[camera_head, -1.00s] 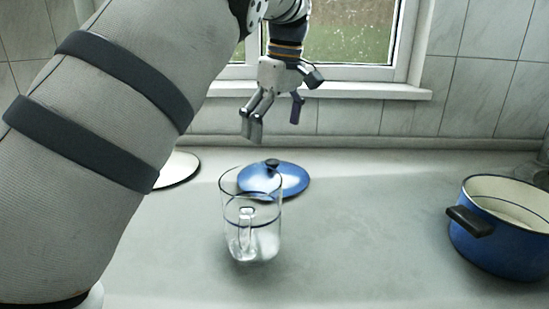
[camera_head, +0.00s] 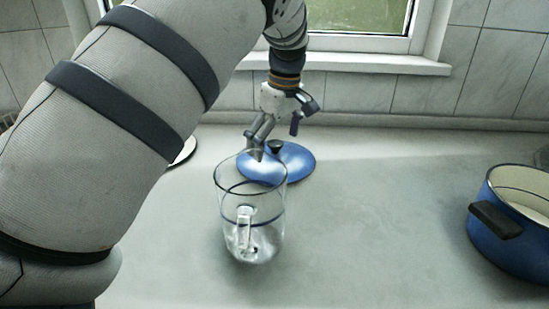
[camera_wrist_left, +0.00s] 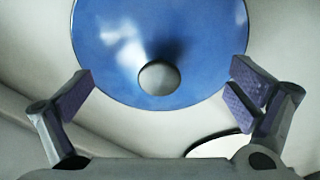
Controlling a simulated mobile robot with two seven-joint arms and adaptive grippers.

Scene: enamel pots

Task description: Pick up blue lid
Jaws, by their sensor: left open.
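The blue lid (camera_head: 300,164) lies on the counter behind the glass jug, its dark round knob (camera_head: 276,146) on top. In the left wrist view the lid (camera_wrist_left: 110,50) fills the upper middle, with the knob (camera_wrist_left: 158,77) near its lower edge. My left gripper (camera_head: 275,142) is open and empty, pointing down just above the lid. In the wrist view its fingers stand apart on either side of the knob; I cannot tell the exact height gap. The jug hides part of the lid in the head view. My right gripper is not in view.
A clear glass jug (camera_head: 250,215) stands right in front of the lid. A blue pot (camera_head: 500,240) with a dark handle stands at the right. A white, dark-rimmed disc (camera_head: 185,151) is partly behind my arm. The counter between jug and pot is clear.

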